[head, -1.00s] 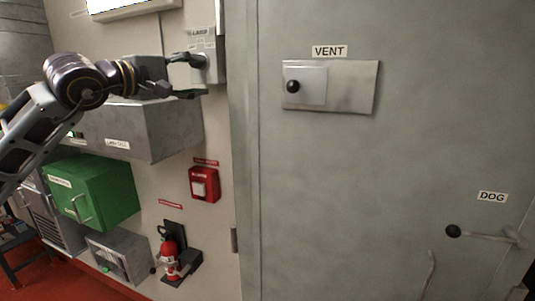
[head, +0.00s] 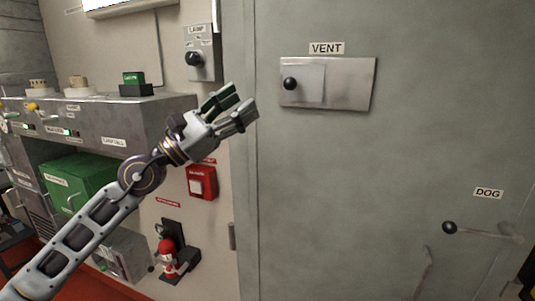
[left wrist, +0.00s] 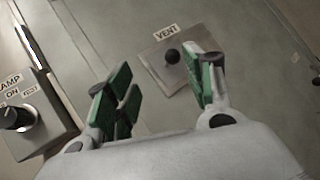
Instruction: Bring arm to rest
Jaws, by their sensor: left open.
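My left gripper (head: 232,108) is in the middle-left of the head view, in front of the wall beside the grey door. Its fingers point up and to the right, open and empty. In the left wrist view its two green-padded fingers (left wrist: 162,92) stand wide apart, with the vent plate (left wrist: 178,66) and its black knob seen beyond the gap. The lamp switch (head: 197,60) is on the wall up and left of the gripper, apart from it; it also shows in the left wrist view (left wrist: 30,122). My right gripper is not in view.
The grey door (head: 340,200) carries the vent plate (head: 350,84) and a dog lever (head: 480,231). A grey console (head: 150,120) with small controls is at left. Below are a green box (head: 85,178), a red call box (head: 202,182) and a fire extinguisher (head: 168,255).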

